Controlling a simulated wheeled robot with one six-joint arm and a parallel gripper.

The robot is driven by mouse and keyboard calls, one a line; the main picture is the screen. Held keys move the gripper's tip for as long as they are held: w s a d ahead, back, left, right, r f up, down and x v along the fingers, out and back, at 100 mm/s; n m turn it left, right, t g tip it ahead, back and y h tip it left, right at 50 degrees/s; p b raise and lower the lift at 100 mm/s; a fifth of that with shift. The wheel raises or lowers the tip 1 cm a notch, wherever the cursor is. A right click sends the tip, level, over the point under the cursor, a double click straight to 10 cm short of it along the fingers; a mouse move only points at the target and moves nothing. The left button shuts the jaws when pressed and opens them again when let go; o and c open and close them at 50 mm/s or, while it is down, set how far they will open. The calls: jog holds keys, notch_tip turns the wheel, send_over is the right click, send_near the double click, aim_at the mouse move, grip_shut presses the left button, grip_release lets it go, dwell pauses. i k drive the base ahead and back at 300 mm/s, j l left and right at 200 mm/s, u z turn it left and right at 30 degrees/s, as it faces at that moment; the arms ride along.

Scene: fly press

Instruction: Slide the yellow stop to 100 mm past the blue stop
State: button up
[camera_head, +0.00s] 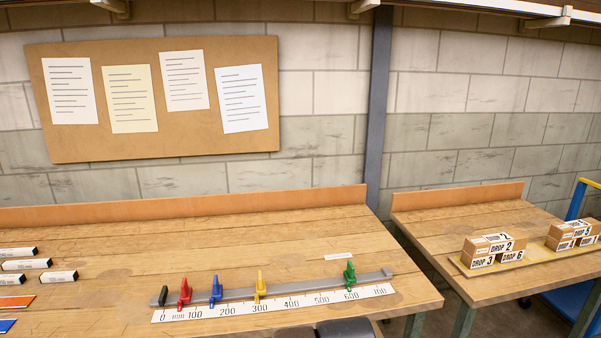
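A grey rail (310,299) lies on the wooden bench, with a white millimetre scale (175,316) along its front, numbers rising to the right. The yellow stop (260,287) stands upright on the rail, roughly behind the 300 label. The blue stop (216,291) stands to its left, between the 100 and 200 labels and nearer 200. Exact readings are too small to tell. Dark rounded shapes at the bottom edge seem to be parts of my arm. My gripper's fingers are not in view, and nothing touches either stop.
A red stop (184,292) is left of the blue one and a green stop (349,275) is far right of the yellow one. The rail between blue and yellow, and between yellow and green, is clear. Small black-and-white boxes (27,264) lie at the bench's left.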

aim_at(260, 284)
jog(key=k+l, duration=0.1)
jog(key=l, duration=0.25)
jog(key=i+j+z, duration=0.1)
jog(key=i+j, duration=0.15)
jog(key=i, duration=0.2)
jog(key=i+j+z, duration=0.1)
jog(key=i+j, duration=0.2)
jog(key=i, duration=0.15)
